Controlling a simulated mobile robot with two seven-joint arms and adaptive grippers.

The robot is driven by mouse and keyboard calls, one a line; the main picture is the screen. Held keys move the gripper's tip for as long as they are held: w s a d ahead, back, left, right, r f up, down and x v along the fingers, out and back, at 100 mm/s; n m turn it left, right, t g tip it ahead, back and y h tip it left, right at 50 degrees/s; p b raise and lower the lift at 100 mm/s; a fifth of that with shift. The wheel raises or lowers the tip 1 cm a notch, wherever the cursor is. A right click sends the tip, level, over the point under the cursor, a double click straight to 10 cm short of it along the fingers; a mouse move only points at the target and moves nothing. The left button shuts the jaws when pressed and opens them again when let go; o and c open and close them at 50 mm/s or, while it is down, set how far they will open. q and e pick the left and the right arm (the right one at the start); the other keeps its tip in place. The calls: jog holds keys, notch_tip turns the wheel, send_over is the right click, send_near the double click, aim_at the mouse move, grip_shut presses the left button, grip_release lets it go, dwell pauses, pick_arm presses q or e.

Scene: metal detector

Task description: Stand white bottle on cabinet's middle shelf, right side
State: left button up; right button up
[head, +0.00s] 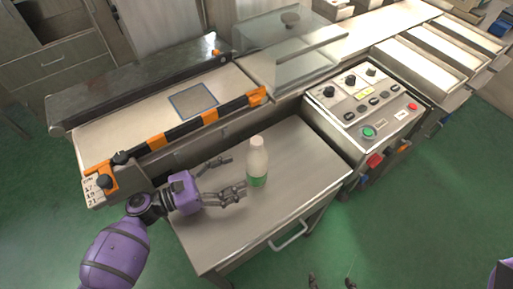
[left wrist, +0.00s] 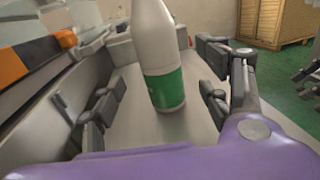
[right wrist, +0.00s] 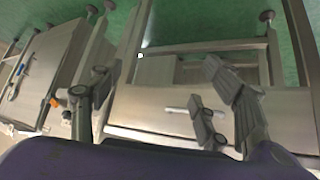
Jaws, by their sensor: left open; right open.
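The white bottle (head: 257,165) with a green label stands upright on a small steel table (head: 310,150). My left gripper (head: 236,175) is open, its fingers pointing at the bottle from the left. In the left wrist view the bottle (left wrist: 160,60) stands ahead, between the directions of the two fingers; I cannot tell if they touch it. My right gripper (right wrist: 155,85) is open and empty, over steel furniture with a handled drawer. A grey cabinet (head: 75,60) with an open compartment and drawers is at the upper left of the head view; no middle shelf can be made out.
A conveyor (head: 130,130) with an orange-and-black striped bar runs behind the table. A control panel (head: 365,105) with knobs and buttons stands right of the table. A clear cover (head: 290,60) sits over the conveyor. Green floor (head: 400,230) is open at the lower right.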

aim_at(247, 169)
pick_arm(q)
jog(key=x, duration=0.3)
jog(key=shift+d+r+p, duration=0.35)
jog(key=shift+r+p, duration=0.05)
jog(key=x, duration=0.3)
jog(key=shift+w+d+f+p, duration=0.1)
jog(key=shift+w+f+p, duration=0.05)
jog(key=shift+w+p, duration=0.2)
jog(key=shift+d, duration=0.25)
pick_arm(e)
jog(key=shift+v, duration=0.85)
pick_arm(q)
jog(key=shift+c, duration=0.5)
pick_arm(e)
jog(key=shift+w+r, duration=0.1)
jog(key=shift+w, duration=0.05)
pick_arm(q)
jog(key=c, duration=0.8)
grip_shut()
pick_arm(e)
jog(key=shift+d, duration=0.1)
